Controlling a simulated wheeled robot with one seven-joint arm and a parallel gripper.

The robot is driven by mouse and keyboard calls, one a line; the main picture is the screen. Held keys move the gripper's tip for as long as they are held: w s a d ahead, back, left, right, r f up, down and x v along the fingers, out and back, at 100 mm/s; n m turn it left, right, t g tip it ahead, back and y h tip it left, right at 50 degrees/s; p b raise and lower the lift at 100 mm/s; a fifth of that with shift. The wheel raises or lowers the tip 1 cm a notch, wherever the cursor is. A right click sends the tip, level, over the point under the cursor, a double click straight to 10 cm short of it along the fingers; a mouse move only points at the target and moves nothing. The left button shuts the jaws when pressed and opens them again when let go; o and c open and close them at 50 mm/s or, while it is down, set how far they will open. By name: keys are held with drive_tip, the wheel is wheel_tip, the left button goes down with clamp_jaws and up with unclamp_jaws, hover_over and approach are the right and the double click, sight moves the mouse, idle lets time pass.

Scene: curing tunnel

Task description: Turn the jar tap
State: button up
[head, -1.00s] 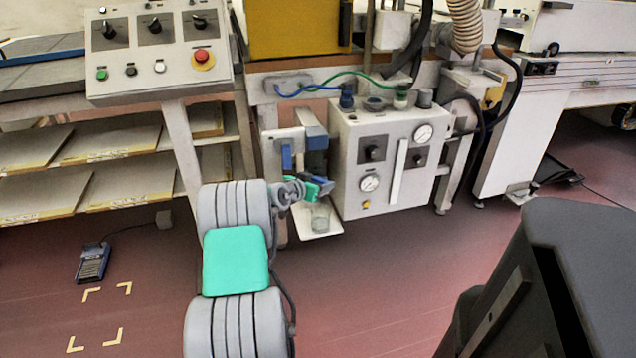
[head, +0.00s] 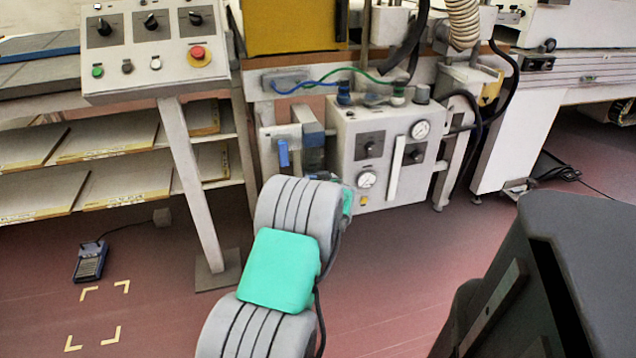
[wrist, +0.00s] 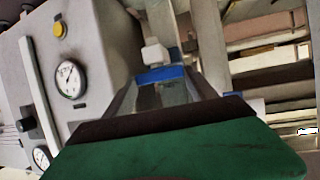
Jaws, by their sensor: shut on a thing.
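My gripper (wrist: 165,128) shows as a broad green finger with a dark edge, across the bottom of the wrist view, close against the lower part of the jar. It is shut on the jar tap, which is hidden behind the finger.
The gauge box (head: 383,150) stands close to the right of the jar. A blue handle (head: 283,152) sits on a white plate to its left. A control panel (head: 155,45) on a leg and shelves (head: 90,175) lie further left.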

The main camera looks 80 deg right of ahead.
drive_tip(key=shift+s+d+f+n+t+y+b, duration=0.15)
drive_tip(key=shift+n+t+y+b, duration=0.1)
drive_tip(key=shift+n+t+b, duration=0.25)
drive_tip(key=shift+s+r+n+t+y+b, duration=0.1)
drive_tip(key=shift+n+t+y+b, duration=0.2)
drive_tip(key=shift+n+t, duration=0.25)
drive_tip(key=o, duration=1.4)
drive_tip(key=shift+c, duration=0.2)
drive_tip(key=p+v, duration=0.1)
drive_tip(key=v, duration=0.6)
drive_tip(key=shift+a+p, duration=0.35)
